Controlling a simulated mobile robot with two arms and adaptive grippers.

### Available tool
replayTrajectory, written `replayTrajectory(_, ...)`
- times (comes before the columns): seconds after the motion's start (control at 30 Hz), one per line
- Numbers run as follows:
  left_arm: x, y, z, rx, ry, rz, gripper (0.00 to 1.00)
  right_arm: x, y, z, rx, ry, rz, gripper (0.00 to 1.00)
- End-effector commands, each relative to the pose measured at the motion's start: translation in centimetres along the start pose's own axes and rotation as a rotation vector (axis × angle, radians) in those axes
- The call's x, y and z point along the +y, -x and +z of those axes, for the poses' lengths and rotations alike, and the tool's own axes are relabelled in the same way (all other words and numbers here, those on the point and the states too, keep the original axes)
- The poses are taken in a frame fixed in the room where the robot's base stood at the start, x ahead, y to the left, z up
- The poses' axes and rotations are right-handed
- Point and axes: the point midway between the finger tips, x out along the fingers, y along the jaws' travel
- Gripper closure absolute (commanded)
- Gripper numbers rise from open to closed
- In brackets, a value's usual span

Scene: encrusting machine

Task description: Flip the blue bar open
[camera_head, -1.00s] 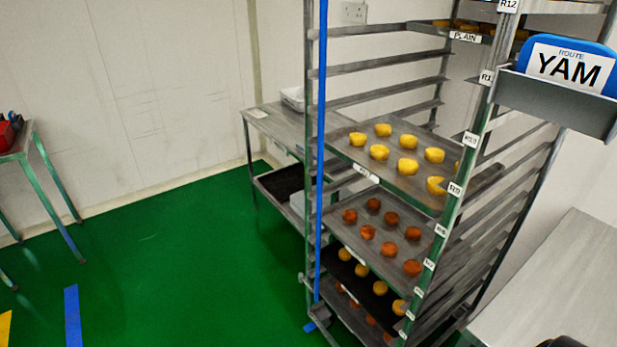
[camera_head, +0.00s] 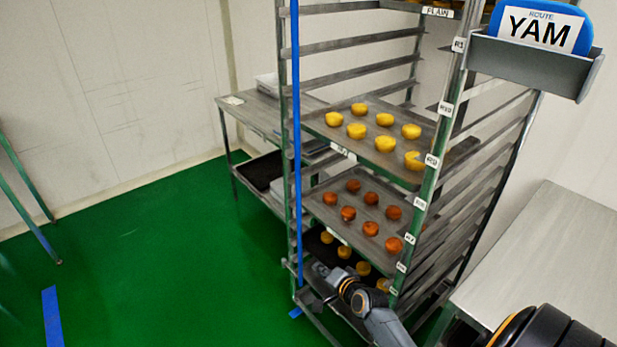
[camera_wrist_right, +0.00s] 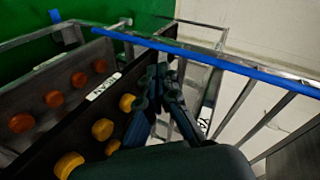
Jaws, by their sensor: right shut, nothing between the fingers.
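The blue bar (camera_head: 296,140) stands upright along the front left post of the metal rack (camera_head: 437,150). It also crosses the right wrist view (camera_wrist_right: 205,58) as a long blue strip, just beyond my fingers. My right gripper (camera_head: 318,270) is near the lower part of the bar, to the right of it, in front of the lower trays. In the right wrist view its fingers (camera_wrist_right: 163,72) are together with nothing between them, close to the bar. I cannot tell whether they touch it. My left gripper is not in view.
The rack holds trays of yellow pieces (camera_head: 384,144) and brown-orange pieces (camera_head: 370,228). A grey holder with a YAM card (camera_head: 540,30) hangs at the upper right. Steel tables stand behind the rack (camera_head: 262,112) and at right (camera_head: 545,260).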

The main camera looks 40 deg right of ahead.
Motion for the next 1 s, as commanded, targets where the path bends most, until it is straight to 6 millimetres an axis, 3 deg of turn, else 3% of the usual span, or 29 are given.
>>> replayTrajectory(0.03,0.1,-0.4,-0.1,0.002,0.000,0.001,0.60,-4.6,0.7,-3.4,0.043,-0.091,-0.100,1.00)
replayTrajectory(0.1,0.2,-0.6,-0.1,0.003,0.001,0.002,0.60,-9.7,2.3,-6.9,0.074,-0.202,-0.217,1.00)
replayTrajectory(0.2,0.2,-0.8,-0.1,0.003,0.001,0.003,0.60,-14.9,4.7,-10.2,0.090,-0.308,-0.345,1.00)
replayTrajectory(0.3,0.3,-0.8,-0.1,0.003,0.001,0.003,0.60,-17.9,6.5,-11.9,0.091,-0.366,-0.422,1.00)
replayTrajectory(0.43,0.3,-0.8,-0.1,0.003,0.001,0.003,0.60,-19.3,7.4,-12.7,0.089,-0.395,-0.460,1.00)
replayTrajectory(0.73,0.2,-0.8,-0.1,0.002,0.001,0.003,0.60,-19.4,7.4,-12.8,0.089,-0.395,-0.461,1.00)
replayTrajectory(1.0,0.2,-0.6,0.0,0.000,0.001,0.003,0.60,-20.7,4.8,-13.3,0.090,-0.395,-0.463,1.00)
